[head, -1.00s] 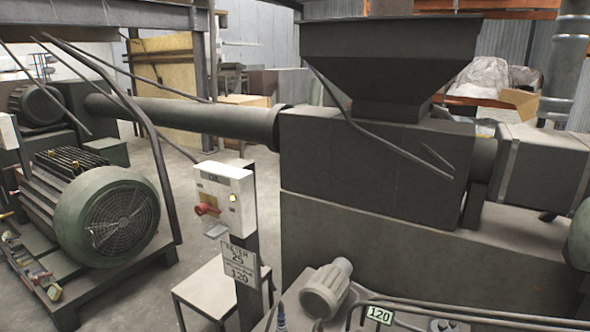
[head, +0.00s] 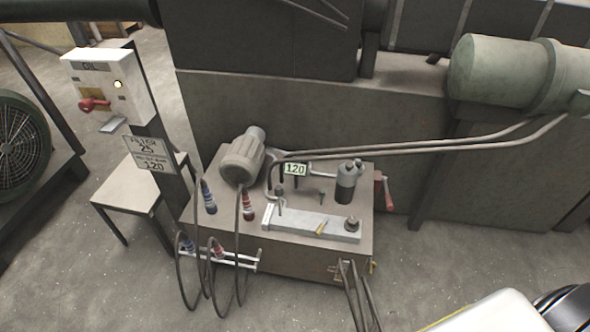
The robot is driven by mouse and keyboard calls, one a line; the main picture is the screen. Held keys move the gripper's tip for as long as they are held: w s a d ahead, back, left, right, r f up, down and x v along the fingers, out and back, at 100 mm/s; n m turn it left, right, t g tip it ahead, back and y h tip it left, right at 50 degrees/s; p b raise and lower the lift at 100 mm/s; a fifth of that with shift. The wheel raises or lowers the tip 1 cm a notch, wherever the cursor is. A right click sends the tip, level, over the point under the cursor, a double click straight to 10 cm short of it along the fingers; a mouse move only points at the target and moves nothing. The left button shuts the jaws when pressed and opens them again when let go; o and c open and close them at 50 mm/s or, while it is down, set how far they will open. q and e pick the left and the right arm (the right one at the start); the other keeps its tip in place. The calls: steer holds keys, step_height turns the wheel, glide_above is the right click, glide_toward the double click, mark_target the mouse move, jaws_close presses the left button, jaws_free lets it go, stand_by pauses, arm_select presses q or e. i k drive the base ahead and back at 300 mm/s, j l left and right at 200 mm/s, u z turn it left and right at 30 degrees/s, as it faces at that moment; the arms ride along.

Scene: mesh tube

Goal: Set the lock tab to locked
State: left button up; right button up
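The white control box (head: 118,88) labelled OIL stands on a dark post at the upper left in the head view. It has a red handle (head: 94,105) on a yellow plate and a pale lit lamp (head: 117,84). A small grey tab (head: 113,126) sticks out below the box's front; I cannot tell whether it is the lock tab, nor its setting. Neither gripper is in view.
The hydraulic unit (head: 300,259) with motor, hoses and a 120 tag stands in the middle. A small table (head: 130,192) stands below the box. Two signs hang on the post. A large grey machine fills the back.

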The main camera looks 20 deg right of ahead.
mark_target(320, 230)
steer(key=i+l+z, duration=0.55)
steer(key=i+l, duration=0.2)
